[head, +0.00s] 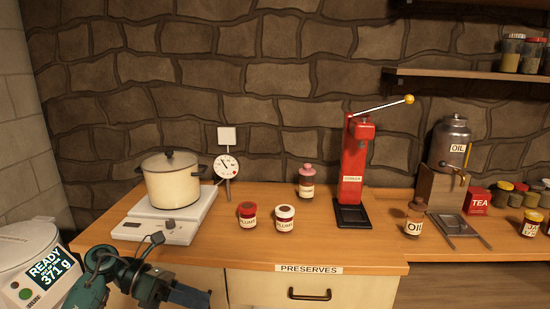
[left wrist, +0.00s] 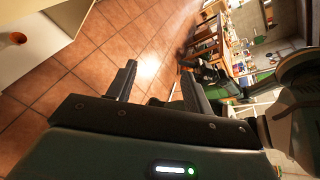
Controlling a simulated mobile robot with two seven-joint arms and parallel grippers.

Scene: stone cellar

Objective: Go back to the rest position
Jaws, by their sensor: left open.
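My left gripper (head: 188,296) is low in the head view, in front of the wooden counter (head: 260,246) and below its front edge. It holds nothing. My left arm comes in from the lower left of the head view. My right gripper shows in neither view.
A lidded cream pot (head: 171,186) stands on a white hot plate (head: 165,228) behind my left gripper. A white scale (head: 22,262) with a lit display is close at left.

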